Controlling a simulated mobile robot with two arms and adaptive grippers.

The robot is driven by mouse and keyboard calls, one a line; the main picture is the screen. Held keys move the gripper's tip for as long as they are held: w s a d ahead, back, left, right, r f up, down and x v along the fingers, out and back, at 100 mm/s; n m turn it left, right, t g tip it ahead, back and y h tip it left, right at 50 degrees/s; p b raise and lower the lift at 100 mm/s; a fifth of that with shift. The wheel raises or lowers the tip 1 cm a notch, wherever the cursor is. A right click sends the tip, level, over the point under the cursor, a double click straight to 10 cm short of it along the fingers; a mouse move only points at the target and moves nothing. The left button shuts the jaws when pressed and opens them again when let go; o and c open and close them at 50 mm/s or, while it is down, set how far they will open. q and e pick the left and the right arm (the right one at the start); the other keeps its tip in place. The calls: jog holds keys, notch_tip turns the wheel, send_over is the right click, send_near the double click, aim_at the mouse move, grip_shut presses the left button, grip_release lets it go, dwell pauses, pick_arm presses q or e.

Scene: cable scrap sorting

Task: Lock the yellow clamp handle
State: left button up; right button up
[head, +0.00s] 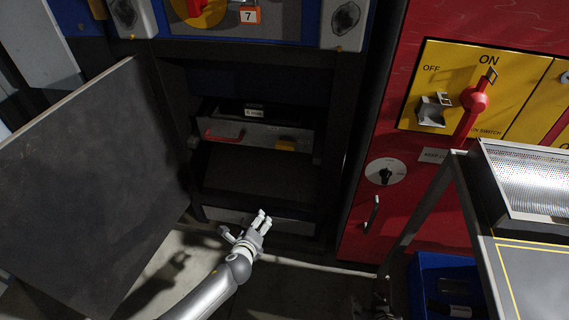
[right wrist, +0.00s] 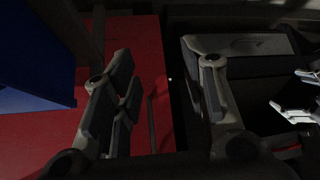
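The small yellow clamp handle (head: 286,145) is at the right end of the grey drawer front (head: 255,134) in the dark cabinet. A red handle (head: 224,136) is at its left end. Whether the yellow handle is locked cannot be told. The pale gripper (head: 264,222), on the arm coming in from the lower left, looks like my left. It is open and empty, below the drawer front, apart from the handle. Its fingers also show in the right wrist view (right wrist: 298,96). My right gripper (right wrist: 165,95) is open and empty, fingers wide apart; in the head view it is dark at the bottom edge.
A large dark panel (head: 95,180) stands at the left. The red cabinet (head: 350,225), with its red ON/OFF lever (head: 473,100), is at the right. A blue bin (head: 440,265) and a table (head: 535,275) stand before it.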

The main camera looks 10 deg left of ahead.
pick_arm(q)
jog(key=w+d+r+m+t+b, duration=0.3)
jog(key=w+r+m+b, duration=0.15)
jog(key=w+r, duration=0.2)
jog(key=m+t+h+b, duration=0.1)
jog(key=m+t+b, duration=0.25)
jog(key=m, duration=0.25)
send_near(285, 148)
jog(key=w+b, duration=0.1)
jog(key=w, duration=0.3)
jog(key=shift+w, duration=0.15)
jog(key=w+b, duration=0.2)
jog(key=w, duration=0.3)
jog(key=shift+d, duration=0.1)
jog(key=shift+w, duration=0.2)
pick_arm(e)
jog(key=w+a+r+t+y, duration=0.2)
jog(key=r+t, duration=0.4)
jog(key=r, duration=0.9)
jog(key=w+a+r+t+y, duration=0.1)
jog(key=w+r+t, duration=0.3)
jog(key=r, duration=1.1)
jog(key=shift+a+t+y, duration=0.4)
jog(key=shift+a+t, duration=0.1)
jog(key=shift+t, duration=1.3)
pick_arm(q)
jog(key=shift+c, duration=0.4)
pick_arm(e)
jog(key=shift+f, duration=0.1)
